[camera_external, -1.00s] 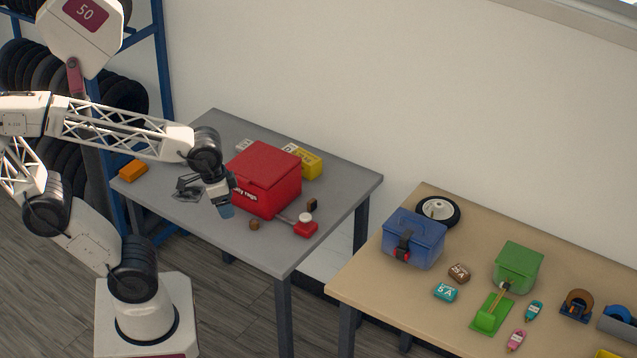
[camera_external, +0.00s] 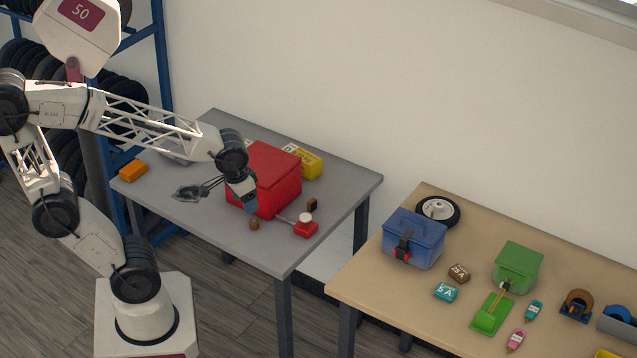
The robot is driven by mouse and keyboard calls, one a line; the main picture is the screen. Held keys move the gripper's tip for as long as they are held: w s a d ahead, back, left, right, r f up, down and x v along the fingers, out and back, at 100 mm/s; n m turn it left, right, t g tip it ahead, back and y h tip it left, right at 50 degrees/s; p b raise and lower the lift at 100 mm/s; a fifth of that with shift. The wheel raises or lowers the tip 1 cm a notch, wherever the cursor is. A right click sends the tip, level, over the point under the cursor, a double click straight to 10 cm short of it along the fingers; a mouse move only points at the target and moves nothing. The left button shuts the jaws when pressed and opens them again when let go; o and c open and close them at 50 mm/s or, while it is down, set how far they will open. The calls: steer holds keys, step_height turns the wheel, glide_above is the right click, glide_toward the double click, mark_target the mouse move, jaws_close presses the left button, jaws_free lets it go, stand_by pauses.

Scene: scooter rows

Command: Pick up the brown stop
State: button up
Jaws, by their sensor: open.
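A small brown piece (camera_external: 254,224), which I take to be the brown stop, sits on the grey table near its front edge, just in front of the red box. A darker brown block (camera_external: 312,205) stands farther right, behind a red piece with a pale top. My wrist is in front of the red box's left side, above and to the left of the brown piece.
The red box (camera_external: 268,170) and the red piece (camera_external: 306,228) stand close to the brown piece. A yellow box (camera_external: 308,164) is behind, and an orange block (camera_external: 133,170) lies at left. The grey table's front edge is mostly clear. A tan table (camera_external: 375,285) holds other items.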

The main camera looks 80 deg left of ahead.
steer(key=w+a+f+n+g, duration=0.1)
steer(key=w+a+f+n, duration=0.35)
steer(key=a+f, duration=0.4)
steer(key=n, duration=0.7)
glide_above(254, 221)
steer(key=shift+g+y, duration=0.4)
steer(key=f, duration=0.6)
steer(key=d+f, duration=0.1)
steer(key=f, duration=0.2)
steer(key=shift+s+f, duration=0.1)
steer(key=shift+f, duration=0.25)
steer(key=shift+f, duration=0.15)
steer(key=shift+a+f, duration=0.2)
steer(key=shift+f, duration=0.95)
steer(key=shift+f, duration=0.1)
steer(key=shift+a+f, duration=0.2)
steer(key=shift+f, duration=1.05)
steer(key=shift+a+f, duration=0.15)
steer(key=shift+f, duration=1.05)
steer(key=c, duration=1)
